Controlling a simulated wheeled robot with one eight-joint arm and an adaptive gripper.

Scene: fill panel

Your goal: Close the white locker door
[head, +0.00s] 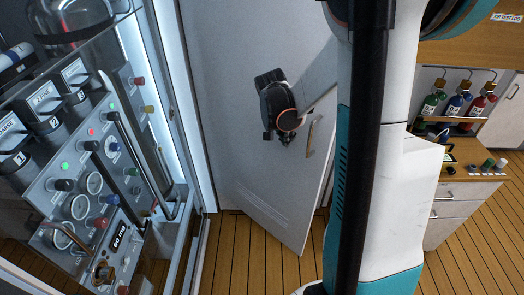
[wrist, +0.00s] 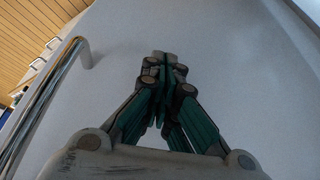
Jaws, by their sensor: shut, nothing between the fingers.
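The white locker door (head: 255,165) stands ajar in the head view, its lower edge slanting out over the wooden floor. It has a vertical bar handle (head: 311,136) near its right edge and a slotted strip low down. In the wrist view the white door surface (wrist: 225,55) fills most of the picture, with the handle (wrist: 45,100) at the left. My gripper (wrist: 163,62) is shut and empty, its fingers pointing at the door face beside the handle. I cannot tell whether the tips touch it. In the head view the dark wrist hides the fingertips.
A panel (head: 75,205) with gauges, knobs and valves stands at the left behind a metal frame (head: 172,110). A wooden-topped cabinet (head: 460,195) with small bottles above stands at the right. Bare plank floor (head: 255,262) lies below the door.

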